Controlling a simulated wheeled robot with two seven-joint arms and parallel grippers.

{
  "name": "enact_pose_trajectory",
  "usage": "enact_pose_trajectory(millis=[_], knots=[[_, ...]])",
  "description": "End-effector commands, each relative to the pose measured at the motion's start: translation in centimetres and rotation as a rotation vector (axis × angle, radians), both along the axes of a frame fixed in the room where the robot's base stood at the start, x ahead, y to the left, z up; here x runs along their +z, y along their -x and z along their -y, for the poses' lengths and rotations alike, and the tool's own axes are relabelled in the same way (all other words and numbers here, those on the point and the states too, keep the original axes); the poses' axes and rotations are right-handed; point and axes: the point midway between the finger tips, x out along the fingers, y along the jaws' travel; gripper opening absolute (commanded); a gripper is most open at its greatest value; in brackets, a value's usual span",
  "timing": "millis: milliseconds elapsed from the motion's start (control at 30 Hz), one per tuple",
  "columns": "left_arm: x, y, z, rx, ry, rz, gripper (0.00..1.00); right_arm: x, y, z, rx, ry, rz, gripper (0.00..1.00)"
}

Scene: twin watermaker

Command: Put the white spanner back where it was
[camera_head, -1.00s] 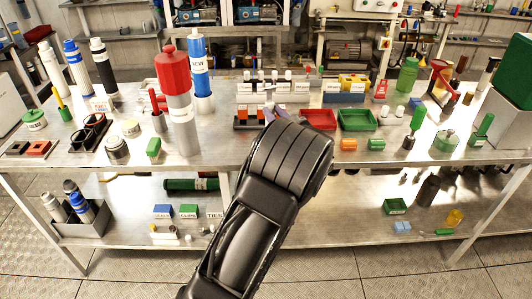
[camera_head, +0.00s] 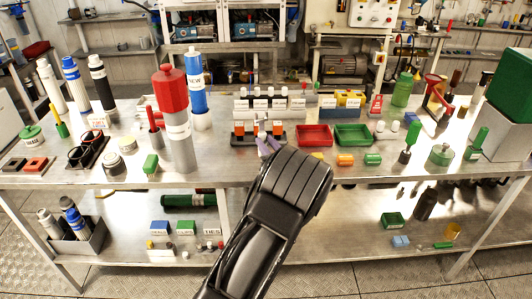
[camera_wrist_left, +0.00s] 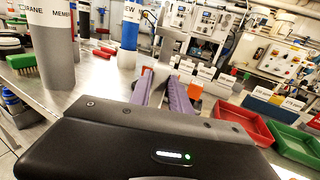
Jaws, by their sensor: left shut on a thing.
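My left gripper (camera_head: 266,143) reaches in from the front over the middle of the table (camera_head: 225,163). Its purple fingers, also in the left wrist view (camera_wrist_left: 166,98), are shut on the white spanner (camera_head: 261,127), a small pale piece standing up beyond the fingertips. The spanner also shows between and above the fingers in the left wrist view (camera_wrist_left: 162,62). In the head view it overlaps the dark tray with orange blocks (camera_head: 239,140); I cannot tell whether it touches it. The gripper hides its lower part. My right gripper is not in view.
A row of white labelled holders (camera_head: 272,103) stands behind the spanner. A red tray (camera_head: 314,135) and a green tray (camera_head: 353,134) lie to the right. A tall red-topped grey cylinder (camera_head: 178,130) and a blue cylinder (camera_head: 197,88) stand to the left.

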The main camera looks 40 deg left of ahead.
Motion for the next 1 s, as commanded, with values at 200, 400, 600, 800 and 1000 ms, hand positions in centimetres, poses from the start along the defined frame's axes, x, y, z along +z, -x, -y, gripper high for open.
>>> enact_pose_trajectory(millis=[200, 400, 600, 800, 1000], knots=[[0.0, 0.0, 0.0, 0.000, 0.000, 0.001, 0.00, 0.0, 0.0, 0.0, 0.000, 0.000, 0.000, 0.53], [-2.2, 0.0, 0.0, 0.000, -0.002, -0.003, 0.00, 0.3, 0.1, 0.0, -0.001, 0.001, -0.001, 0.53], [-3.7, 0.0, 0.0, 0.000, 0.000, 0.001, 0.00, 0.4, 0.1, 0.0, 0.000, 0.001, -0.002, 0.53], [-3.7, 0.0, 0.0, 0.000, 0.000, 0.002, 0.00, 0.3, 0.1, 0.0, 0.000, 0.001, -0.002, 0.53], [-3.9, 0.0, 0.0, 0.000, 0.001, 0.000, 0.32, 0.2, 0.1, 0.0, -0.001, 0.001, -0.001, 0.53]])
